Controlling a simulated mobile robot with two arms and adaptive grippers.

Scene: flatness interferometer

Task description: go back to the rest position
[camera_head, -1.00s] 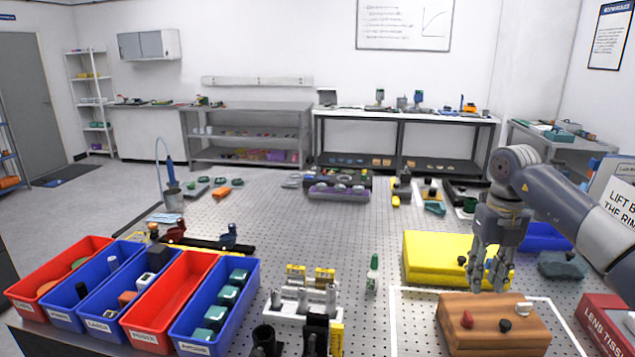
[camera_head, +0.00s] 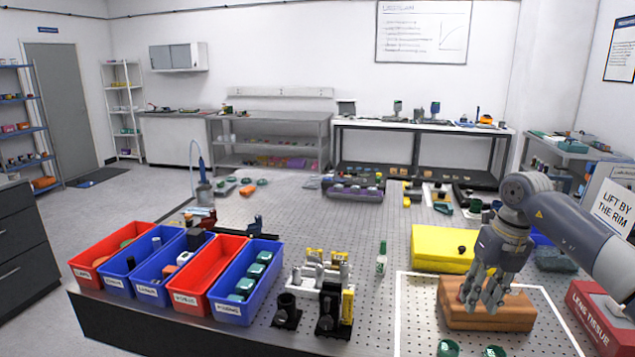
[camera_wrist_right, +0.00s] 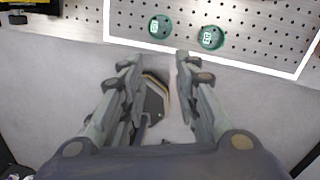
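My right gripper (camera_head: 482,305) comes in from the right and hangs fingers-down, covering part of the brown block (camera_head: 517,316) in the head view. In the right wrist view my right gripper (camera_wrist_right: 155,62) has its two fingers apart with no held object between them; grey floor shows beyond. Two round green pieces, one on the left (camera_wrist_right: 160,26) and one on the right (camera_wrist_right: 211,37), lie on the perforated table beyond the fingertips. My left gripper is in neither view.
A yellow block (camera_head: 440,246) lies behind the brown block, and a red lens tissue box (camera_head: 600,318) is at the right. Red and blue bins (camera_head: 95,243) line the table's left front. A dark holder stand (camera_head: 328,312) is front centre.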

